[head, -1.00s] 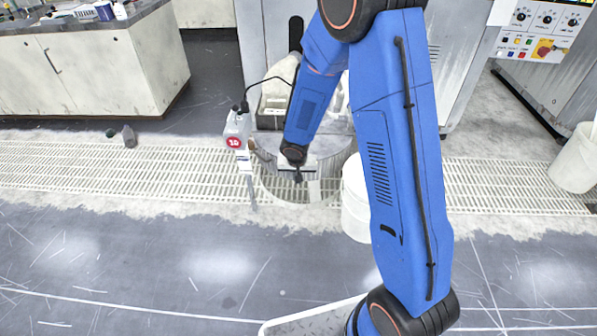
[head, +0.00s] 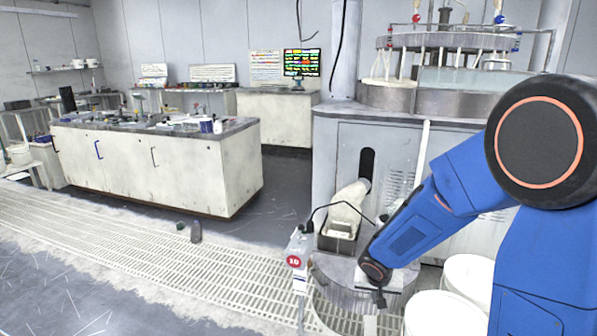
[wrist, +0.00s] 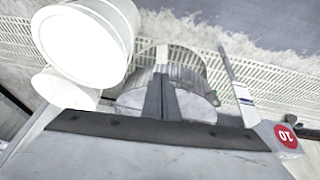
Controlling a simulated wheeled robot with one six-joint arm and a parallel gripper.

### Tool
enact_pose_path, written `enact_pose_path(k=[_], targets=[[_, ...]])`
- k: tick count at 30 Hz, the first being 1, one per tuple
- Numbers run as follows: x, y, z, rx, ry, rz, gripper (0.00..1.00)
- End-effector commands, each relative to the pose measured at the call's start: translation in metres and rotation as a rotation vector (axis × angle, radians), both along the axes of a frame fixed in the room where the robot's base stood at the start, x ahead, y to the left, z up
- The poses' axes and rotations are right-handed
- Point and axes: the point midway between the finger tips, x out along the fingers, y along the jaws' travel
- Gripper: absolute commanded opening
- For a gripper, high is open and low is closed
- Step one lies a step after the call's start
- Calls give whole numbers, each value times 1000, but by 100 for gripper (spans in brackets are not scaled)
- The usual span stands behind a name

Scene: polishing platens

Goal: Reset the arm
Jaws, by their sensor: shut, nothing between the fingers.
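My blue arm (head: 425,225) reaches down from the right in the head view. My gripper (head: 379,300) is at its lower end, small and dark, above the round metal drum (head: 345,298) in front of the machine. In the wrist view my gripper (wrist: 162,80) shows as two dark fingers together, with nothing between them. The drum's ribbed side (wrist: 190,65) is behind the fingers there.
A post with a red round sign marked 10 (head: 294,262) stands left of the drum. White buckets (head: 468,275) stand to its right. The grey machine (head: 385,150) rises behind. A long cabinet (head: 180,165) is at left. The floor grating (head: 110,235) is mostly clear.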

Motion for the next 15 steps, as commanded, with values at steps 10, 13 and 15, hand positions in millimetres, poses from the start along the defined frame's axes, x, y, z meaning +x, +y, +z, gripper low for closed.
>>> enact_pose_path(k=[10, 13, 15], targets=[[-51, -38, 83, -39, -18, 12, 0], [-69, -46, 103, -45, -17, 20, 0], [-82, -51, 115, -45, -15, 27, 0]])
